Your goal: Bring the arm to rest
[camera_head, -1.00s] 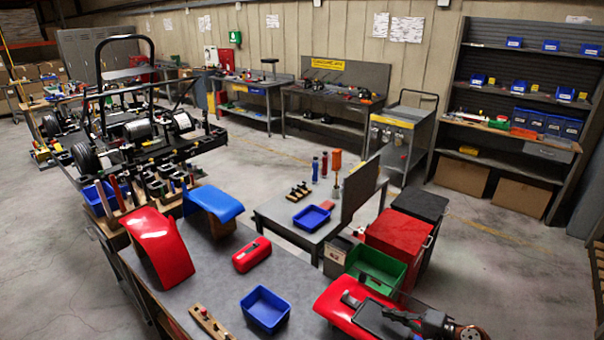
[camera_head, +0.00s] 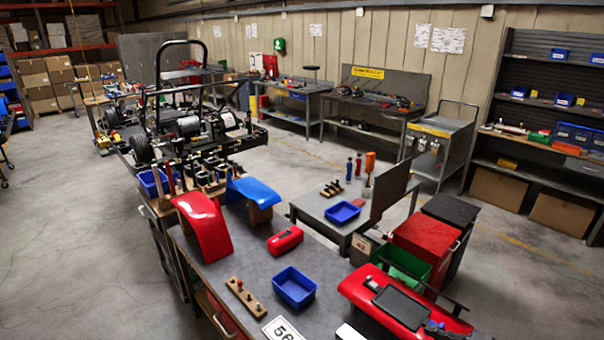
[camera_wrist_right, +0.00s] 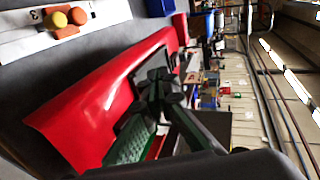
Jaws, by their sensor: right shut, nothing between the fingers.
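My right gripper (camera_head: 437,327) is at the bottom right of the head view, over the front end of a red curved body panel (camera_head: 356,289), and part of it is cut off by the frame edge. In the right wrist view its dark fingers (camera_wrist_right: 160,87) are together with nothing held, in front of the same red panel (camera_wrist_right: 85,105). I cannot tell whether they touch it. A dark flat pad (camera_head: 401,307) lies on that panel. My left gripper is in neither view.
A grey bench holds a blue tray (camera_head: 294,287), a red case (camera_head: 285,240), a wooden peg block (camera_head: 247,298) and a number plate (camera_head: 283,329). A green bin (camera_head: 405,266) and a red-topped cabinet (camera_head: 422,238) stand beside the panel. The floor at left is clear.

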